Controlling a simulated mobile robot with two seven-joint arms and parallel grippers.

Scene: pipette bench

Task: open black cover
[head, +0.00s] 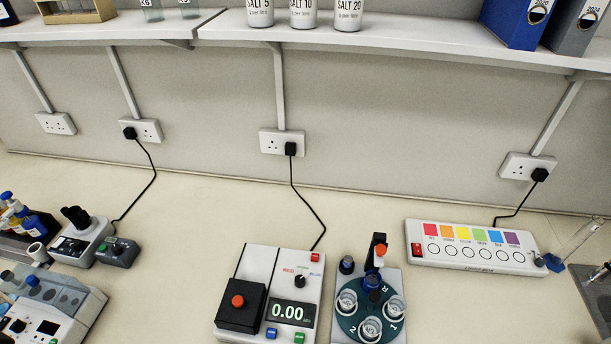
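The black cover (249,315) is a square dark lid with an orange-red knob (238,300) on it. It sits shut on the left part of a white instrument (302,262) at the bottom middle of the head view. What lies under the cover is hidden. Neither of my grippers is in view.
Close to the right stands a device with a green turntable (361,325) holding several clear cups. A white colour-strip box (472,247) lies further right. Other devices, including a grey one (82,240), stand left. Bench left of the instrument is clear. A shelf (400,35) runs above.

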